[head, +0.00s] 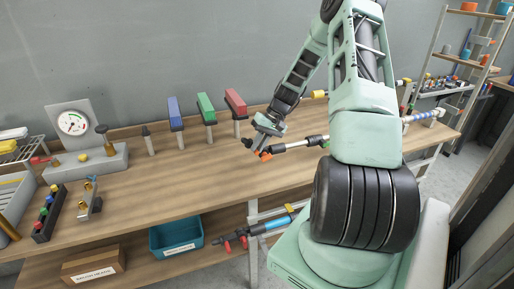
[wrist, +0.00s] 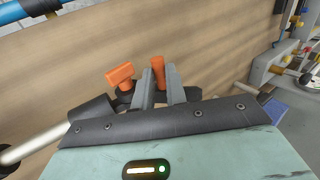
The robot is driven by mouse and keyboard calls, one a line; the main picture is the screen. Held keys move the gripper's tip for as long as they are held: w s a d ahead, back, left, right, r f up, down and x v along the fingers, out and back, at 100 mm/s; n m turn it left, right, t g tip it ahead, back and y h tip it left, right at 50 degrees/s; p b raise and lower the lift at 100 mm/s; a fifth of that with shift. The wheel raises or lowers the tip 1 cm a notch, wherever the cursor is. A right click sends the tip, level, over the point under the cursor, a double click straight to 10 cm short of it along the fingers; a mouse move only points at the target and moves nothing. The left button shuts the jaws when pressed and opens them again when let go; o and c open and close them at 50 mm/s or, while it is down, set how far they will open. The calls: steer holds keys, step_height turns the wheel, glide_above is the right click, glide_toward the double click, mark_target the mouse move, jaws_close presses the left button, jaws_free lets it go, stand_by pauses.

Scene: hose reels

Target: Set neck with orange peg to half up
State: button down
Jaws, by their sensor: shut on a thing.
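A second orange piece, a T-shaped knob (wrist: 120,76), stands just left of the fingers on a black part. The pale neck tube shows at the lower left of the wrist view (wrist: 28,142). The orange peg also shows below the gripper in the head view (head: 266,156). The neck's tilt is hard to judge.
A blue neck with red knobs (head: 272,226) lies below the bench edge. Blue, green and red blocks (head: 206,104) stand on posts at the back. A gauge (head: 73,122) stands at left. A teal bin (head: 176,239) sits on the lower shelf. The middle bench is clear.

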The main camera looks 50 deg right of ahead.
stand_by(0.5)
steer(key=c, duration=1.4)
jaws_free()
steer(key=shift+d, duration=0.1)
steer(key=b+v, duration=0.3)
steer(key=v, duration=1.4)
steer(key=shift+s+b, duration=0.2)
steer(key=shift+b, duration=0.1)
steer(key=shift+d+r, duration=0.1)
steer(key=shift+d, duration=0.05)
